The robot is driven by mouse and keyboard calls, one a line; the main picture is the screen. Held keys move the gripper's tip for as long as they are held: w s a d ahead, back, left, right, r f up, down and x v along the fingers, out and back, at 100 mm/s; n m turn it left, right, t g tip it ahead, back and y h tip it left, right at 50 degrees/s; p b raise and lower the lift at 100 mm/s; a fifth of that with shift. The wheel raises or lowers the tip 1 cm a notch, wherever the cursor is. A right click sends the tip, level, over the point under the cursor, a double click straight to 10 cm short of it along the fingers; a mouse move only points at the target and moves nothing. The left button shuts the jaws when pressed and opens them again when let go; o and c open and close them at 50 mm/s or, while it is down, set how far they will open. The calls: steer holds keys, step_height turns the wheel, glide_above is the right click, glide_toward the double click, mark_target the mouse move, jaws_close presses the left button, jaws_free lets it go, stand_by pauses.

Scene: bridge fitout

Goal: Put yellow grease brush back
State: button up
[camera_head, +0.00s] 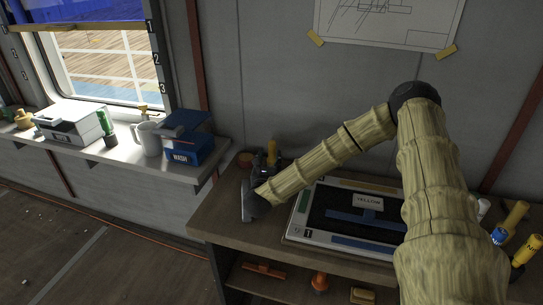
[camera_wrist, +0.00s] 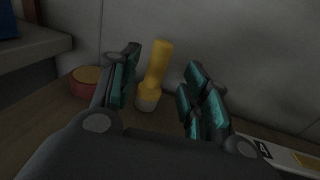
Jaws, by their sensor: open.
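The yellow grease brush (camera_wrist: 157,68) stands upright, slightly tilted, on the wooden bench top in the wrist view. It has a yellow handle and a pale grey lower end. In the head view only its yellow top (camera_head: 271,150) shows behind my gripper (camera_head: 261,172). In the wrist view my gripper (camera_wrist: 165,82) is open, with teal-padded fingers to either side of the brush in the picture. I cannot tell whether they touch it. A framed dark board (camera_head: 328,212) with a "YELLOW" label (camera_head: 368,202) lies on the bench, partly hidden by my arm.
A red round tub with a tan top (camera_wrist: 88,78) stands left of the brush. The grey wall (camera_head: 270,90) is close behind. Yellow and blue cylinders (camera_head: 525,250) stand at the right. A shelf (camera_head: 125,155) with a mug and blue "WASH" box (camera_head: 188,150) is left.

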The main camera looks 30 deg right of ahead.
steer(key=shift+b+v, duration=0.65)
steer(key=shift+v, duration=1.95)
